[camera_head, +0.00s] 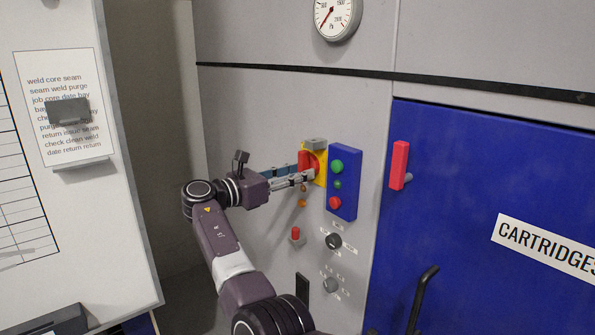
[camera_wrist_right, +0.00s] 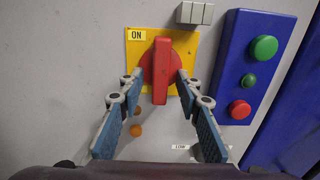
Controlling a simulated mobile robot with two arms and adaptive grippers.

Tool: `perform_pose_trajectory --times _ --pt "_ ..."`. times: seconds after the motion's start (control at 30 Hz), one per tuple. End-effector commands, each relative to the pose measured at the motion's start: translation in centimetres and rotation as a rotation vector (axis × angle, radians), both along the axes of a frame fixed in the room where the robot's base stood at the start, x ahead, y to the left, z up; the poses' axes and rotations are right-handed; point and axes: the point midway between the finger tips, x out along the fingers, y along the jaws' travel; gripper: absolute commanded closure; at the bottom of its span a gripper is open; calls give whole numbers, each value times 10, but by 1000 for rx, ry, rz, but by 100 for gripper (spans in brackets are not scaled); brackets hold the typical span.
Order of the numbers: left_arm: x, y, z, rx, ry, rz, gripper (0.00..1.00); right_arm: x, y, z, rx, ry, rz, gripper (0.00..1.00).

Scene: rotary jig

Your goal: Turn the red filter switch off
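The red filter switch (camera_wrist_right: 161,68) is a red rotary handle on a yellow plate (camera_wrist_right: 187,45), with its grip upright in the right wrist view. An "ON" label (camera_wrist_right: 138,35) shows at the plate's upper left. In the head view the red handle (camera_head: 305,160) is on the grey cabinet, partly hidden by my gripper. My right gripper (camera_wrist_right: 160,76) is open, its fingertips on either side of the handle's lower part, with a small gap seeming to show on each side. It also shows in the head view (camera_head: 306,174). My left gripper is not in view.
A blue button box (camera_head: 345,182) with green and red buttons stands close right of the switch. A grey block (camera_wrist_right: 195,13) sits above the plate. A blue door (camera_head: 470,220) is farther right.

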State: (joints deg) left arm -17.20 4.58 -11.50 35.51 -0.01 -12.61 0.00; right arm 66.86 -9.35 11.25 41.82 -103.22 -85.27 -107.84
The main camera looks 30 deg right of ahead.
Motion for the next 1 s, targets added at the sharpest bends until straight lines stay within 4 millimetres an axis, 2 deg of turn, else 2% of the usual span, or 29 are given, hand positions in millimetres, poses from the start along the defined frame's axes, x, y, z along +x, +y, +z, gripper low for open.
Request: perform_pose_trajectory --times 0.13,0.4,0.77,1.0 --pt "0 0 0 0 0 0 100 0 0 0 0 0 0 69" --pt "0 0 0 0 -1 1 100 0 0 -1 0 0 0 99" --pt "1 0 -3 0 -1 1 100 0 0 -1 1 -26 0 100" --pt "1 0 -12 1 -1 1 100 1 0 -2 11 -148 -1 100"
